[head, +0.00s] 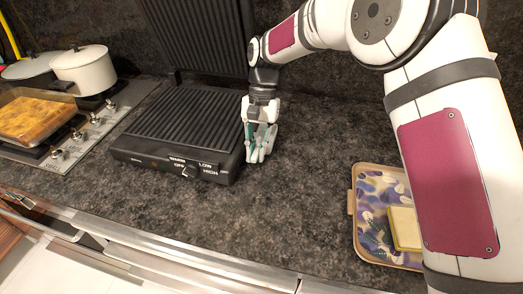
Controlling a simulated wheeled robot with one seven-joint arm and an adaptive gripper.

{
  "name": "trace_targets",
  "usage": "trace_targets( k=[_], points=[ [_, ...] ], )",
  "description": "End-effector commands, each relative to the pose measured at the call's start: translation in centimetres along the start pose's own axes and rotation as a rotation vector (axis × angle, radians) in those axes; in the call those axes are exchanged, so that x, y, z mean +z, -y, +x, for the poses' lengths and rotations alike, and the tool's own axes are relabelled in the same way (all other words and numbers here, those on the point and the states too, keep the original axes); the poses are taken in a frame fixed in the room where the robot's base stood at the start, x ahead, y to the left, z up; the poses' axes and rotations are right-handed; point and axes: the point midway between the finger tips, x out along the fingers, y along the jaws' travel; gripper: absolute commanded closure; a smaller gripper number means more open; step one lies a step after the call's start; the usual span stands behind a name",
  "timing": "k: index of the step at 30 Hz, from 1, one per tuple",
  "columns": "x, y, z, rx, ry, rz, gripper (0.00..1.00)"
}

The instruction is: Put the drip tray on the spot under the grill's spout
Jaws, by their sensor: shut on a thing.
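The grill (185,130) is black with a ridged plate, its lid raised at the back, and a front panel with a knob and OFF, LOW and HIGH marks. My gripper (259,154) points down beside the grill's right side, close to its front right corner. Its fingers are shut on a small teal thing (263,136), which seems to be the drip tray, mostly hidden by the fingers. I cannot tell whether it touches the counter. The spout and the spot under it cannot be made out.
A patterned tray (355,209) with a yellow sponge (405,228) lies at the right, partly behind my arm. A stove with a white pot (82,70) and a baking dish (34,117) stands left. The dark counter (290,215) between gripper and patterned tray is clear.

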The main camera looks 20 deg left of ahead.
Motion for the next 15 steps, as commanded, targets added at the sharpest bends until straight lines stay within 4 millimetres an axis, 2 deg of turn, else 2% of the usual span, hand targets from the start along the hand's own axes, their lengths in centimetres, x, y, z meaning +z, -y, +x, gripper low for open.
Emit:
trace_targets(
  k=[15],
  points=[
    [-0.45,0.28,0.66,0.0,-0.001,-0.001,1.0]
  ],
)
